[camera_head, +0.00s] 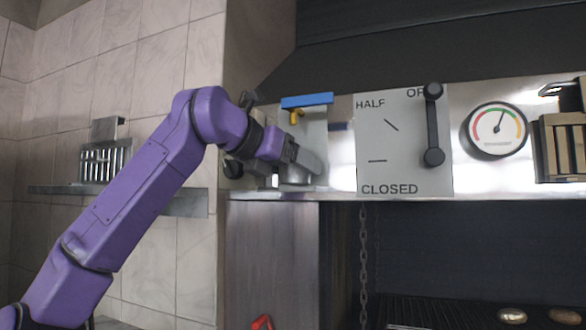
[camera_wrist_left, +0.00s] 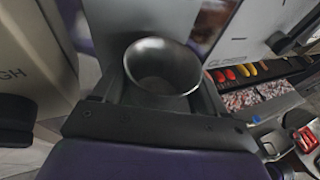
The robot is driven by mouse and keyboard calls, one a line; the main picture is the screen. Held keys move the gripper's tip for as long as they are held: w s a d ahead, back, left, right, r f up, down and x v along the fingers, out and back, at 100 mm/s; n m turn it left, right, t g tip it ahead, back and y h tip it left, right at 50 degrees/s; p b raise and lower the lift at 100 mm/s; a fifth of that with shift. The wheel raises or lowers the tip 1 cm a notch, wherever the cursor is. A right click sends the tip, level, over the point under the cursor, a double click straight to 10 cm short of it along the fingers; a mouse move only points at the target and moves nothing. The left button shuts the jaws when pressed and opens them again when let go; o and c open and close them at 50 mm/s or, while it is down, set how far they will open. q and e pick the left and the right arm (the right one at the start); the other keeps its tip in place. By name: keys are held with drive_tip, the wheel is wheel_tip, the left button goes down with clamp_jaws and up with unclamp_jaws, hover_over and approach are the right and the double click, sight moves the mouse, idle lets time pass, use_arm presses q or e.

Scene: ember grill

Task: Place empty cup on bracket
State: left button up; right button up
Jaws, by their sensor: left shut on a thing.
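The metal cup (camera_wrist_left: 165,68) sits between the fingers of my left gripper in the left wrist view, its round mouth facing the camera and its inside looking empty. My left gripper (camera_head: 303,160) is shut on it in front of the steel panel in the head view, below the blue bar (camera_head: 307,101). There the fingers hide most of the cup. I cannot tell for sure which part is the bracket; a pale metal fitting (camera_head: 313,124) hangs under the blue bar, just behind and above the gripper. I cannot tell whether the cup touches anything. My right gripper is not in view.
Right of the gripper are a white lever plate (camera_head: 405,170) with a dark lever (camera_head: 433,125), a dial gauge (camera_head: 497,130) and a slatted wooden holder (camera_head: 563,147). A chain (camera_head: 363,255) hangs below the panel. A wall shelf (camera_head: 180,201) stands at left.

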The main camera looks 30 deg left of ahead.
use_arm(q)
drive_tip(key=shift+a+f, duration=0.15)
drive_tip(key=shift+f, duration=0.2)
drive_tip(key=shift+w, duration=0.25)
drive_tip(key=shift+s+f, duration=0.1)
drive_tip(key=shift+f, duration=0.15)
drive_tip(key=o, duration=0.8)
drive_tip(key=shift+r, duration=0.1)
drive_tip(key=shift+r, duration=0.25)
drive_tip(key=b+v, duration=0.2)
drive_tip(key=v, duration=1)
